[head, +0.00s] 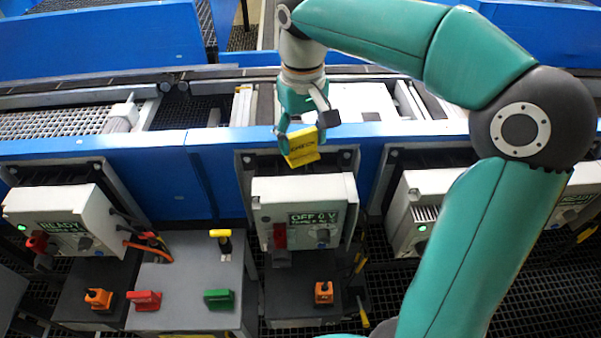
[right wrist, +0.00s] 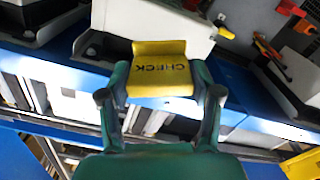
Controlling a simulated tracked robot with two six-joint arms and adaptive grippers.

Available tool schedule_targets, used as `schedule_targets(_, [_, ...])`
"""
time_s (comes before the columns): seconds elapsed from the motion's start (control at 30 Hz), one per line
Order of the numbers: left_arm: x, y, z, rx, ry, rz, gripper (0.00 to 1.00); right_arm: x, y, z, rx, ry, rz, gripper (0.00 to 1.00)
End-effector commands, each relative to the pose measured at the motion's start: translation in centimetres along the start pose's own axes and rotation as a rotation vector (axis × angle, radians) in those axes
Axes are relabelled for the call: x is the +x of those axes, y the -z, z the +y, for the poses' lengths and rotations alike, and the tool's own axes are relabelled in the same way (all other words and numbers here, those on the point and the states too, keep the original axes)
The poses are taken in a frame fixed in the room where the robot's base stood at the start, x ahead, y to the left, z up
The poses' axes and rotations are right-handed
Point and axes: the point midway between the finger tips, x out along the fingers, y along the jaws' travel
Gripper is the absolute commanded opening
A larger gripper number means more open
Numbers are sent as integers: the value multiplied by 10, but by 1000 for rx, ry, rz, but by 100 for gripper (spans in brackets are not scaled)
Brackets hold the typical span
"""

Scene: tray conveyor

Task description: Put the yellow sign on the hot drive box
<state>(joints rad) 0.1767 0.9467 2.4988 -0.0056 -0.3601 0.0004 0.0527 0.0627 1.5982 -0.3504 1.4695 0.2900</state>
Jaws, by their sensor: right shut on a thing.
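My right gripper (head: 302,138) is shut on the yellow sign (head: 303,154) and holds it by the blue rail, just above the middle drive box (head: 268,193). In the right wrist view the sign (right wrist: 160,78) sits between the fingers, its word CHECK upside down in the picture. The middle box's display reads OFF 0 V, with a red handle below left. The left drive box (head: 65,215) reads READY and has a green light. The right drive box (head: 412,200) shows a green light; my arm hides part of that area. My left gripper is not in view.
A grey cabinet (head: 190,275) between the left and middle boxes bears a red block (head: 145,300), a green block (head: 219,298) and a yellow-topped piece (head: 221,238). Orange pieces (head: 98,298) (head: 323,292) lie on dark surfaces. The conveyor runs behind the blue rail (head: 170,150).

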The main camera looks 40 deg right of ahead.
Motion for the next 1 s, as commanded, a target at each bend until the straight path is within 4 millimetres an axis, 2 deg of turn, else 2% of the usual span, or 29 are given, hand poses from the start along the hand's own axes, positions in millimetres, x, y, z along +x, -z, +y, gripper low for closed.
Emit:
schedule_targets(0.03, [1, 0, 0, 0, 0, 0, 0, 14, -2, 1, 1, -1, -5, 25])
schedule_targets(0.13, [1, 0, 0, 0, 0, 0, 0, 33, -1, 0, 0, 0, -3, 25])
schedule_targets(0.43, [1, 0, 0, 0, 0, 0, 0, 58, 0, 0, 0, 0, 0, 25])
schedule_targets(0.63, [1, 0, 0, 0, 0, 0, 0, 86, 0, 0, 0, -1, -2, 25])
schedule_targets(1.0, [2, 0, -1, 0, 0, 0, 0, 93, 0, 0, 0, 0, 2, 25])
